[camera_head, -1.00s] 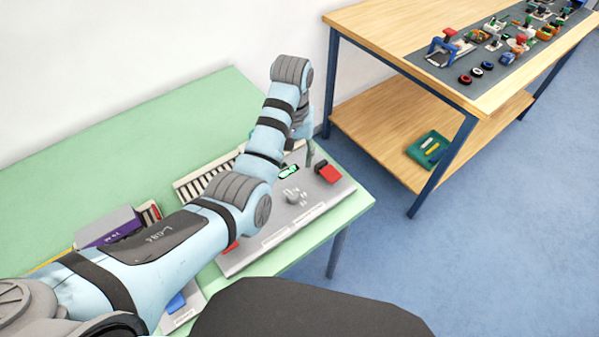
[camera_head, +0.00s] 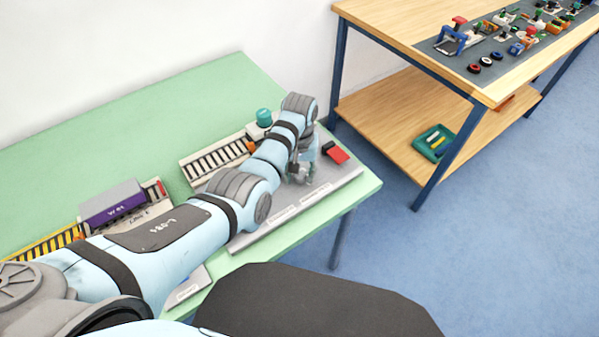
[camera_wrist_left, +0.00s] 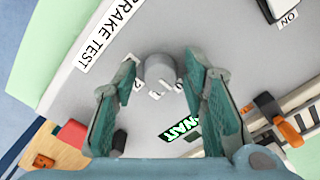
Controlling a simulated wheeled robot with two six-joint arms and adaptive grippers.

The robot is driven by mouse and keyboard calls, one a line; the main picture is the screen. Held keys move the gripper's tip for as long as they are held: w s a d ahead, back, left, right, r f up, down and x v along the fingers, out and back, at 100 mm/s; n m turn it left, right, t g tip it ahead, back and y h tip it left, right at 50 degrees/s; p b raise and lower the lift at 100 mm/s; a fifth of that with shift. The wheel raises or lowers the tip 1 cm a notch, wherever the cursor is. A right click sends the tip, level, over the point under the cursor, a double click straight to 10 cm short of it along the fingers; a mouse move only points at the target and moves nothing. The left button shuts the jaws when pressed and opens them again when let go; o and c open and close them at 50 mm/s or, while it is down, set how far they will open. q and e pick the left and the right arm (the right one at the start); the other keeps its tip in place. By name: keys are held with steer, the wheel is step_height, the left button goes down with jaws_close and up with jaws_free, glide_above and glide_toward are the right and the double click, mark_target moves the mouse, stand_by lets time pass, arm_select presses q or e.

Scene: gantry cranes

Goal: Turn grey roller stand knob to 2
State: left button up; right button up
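The grey knob (camera_wrist_left: 160,70) stands on the grey panel of the roller stand (camera_wrist_left: 225,30) in the left wrist view, with number labels beside it, partly covered. My left gripper (camera_wrist_left: 162,75) is open, its teal fingers on either side of the knob with gaps visible. I cannot tell from the picture whether it touches the knob. In the head view my left gripper (camera_head: 302,172) is low over the panel (camera_head: 325,180), and the arm hides the knob. My right gripper is not in view.
A red block (camera_head: 336,153) is at the panel's right end. A track (camera_head: 215,160) and a purple-sided wagon (camera_head: 112,205) lie behind and to the left. A "BRAKE TEST" label (camera_wrist_left: 108,35) marks the panel. A wooden table (camera_head: 420,40) stands at the back right.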

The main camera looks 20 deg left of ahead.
arm_select(q)
steer(key=shift+c, duration=1.4)
jaws_close()
